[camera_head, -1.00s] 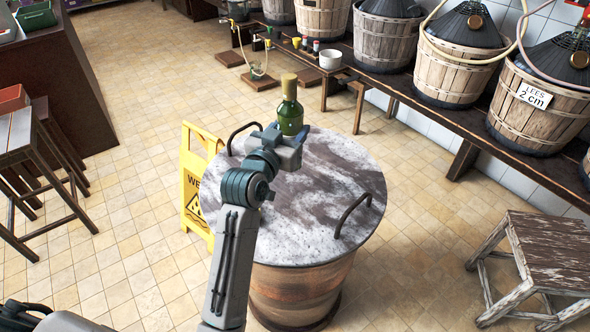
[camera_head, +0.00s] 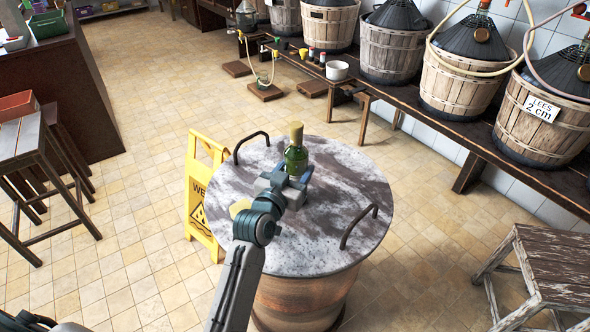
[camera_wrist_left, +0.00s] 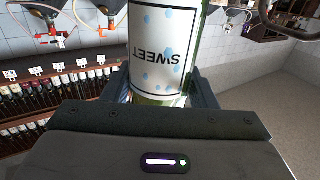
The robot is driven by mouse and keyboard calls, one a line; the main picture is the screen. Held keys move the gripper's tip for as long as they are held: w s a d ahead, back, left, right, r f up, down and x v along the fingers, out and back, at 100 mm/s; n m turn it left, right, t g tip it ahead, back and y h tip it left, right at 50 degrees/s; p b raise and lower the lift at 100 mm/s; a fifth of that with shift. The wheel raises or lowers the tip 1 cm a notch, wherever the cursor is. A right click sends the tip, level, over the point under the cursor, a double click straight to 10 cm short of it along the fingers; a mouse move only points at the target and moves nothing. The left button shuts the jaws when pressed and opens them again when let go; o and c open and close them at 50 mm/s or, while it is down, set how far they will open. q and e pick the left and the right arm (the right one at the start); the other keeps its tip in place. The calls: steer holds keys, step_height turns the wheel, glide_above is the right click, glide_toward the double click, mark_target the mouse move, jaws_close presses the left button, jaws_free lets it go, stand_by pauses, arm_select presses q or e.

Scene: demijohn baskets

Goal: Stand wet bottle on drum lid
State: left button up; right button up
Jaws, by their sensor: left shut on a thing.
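The wet bottle (camera_head: 296,158) is green with a yellowish stopper and stands upright over the drum lid (camera_head: 345,190). In the left wrist view, its white label (camera_wrist_left: 160,48) reads SWEET upside down, with blue droplets on it. My left gripper (camera_head: 290,181) is shut on the bottle's lower part, with a finger on either side. The gripper hides the bottle's base, so I cannot tell whether it touches the lid. The lid is round, mottled grey and white, with two dark handles. My right gripper is not in view.
A small yellow item (camera_head: 240,208) shows at the lid's left, beside my arm. A yellow wet-floor sign (camera_head: 203,200) stands left of the drum. Basketed demijohns (camera_head: 455,78) line the wall bench, and a weathered stool (camera_head: 555,265) is at right. Much of the lid is clear.

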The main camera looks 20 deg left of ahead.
arm_select(q)
steer(key=o, duration=1.1)
steer(key=shift+f, duration=0.1)
steer(key=o, duration=0.4)
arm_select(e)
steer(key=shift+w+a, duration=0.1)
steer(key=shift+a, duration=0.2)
arm_select(q)
steer(key=shift+s, duration=0.2)
steer(key=s, duration=0.3)
steer(key=shift+a, duration=0.25)
steer(key=b, duration=0.1)
glide_toward(291, 176)
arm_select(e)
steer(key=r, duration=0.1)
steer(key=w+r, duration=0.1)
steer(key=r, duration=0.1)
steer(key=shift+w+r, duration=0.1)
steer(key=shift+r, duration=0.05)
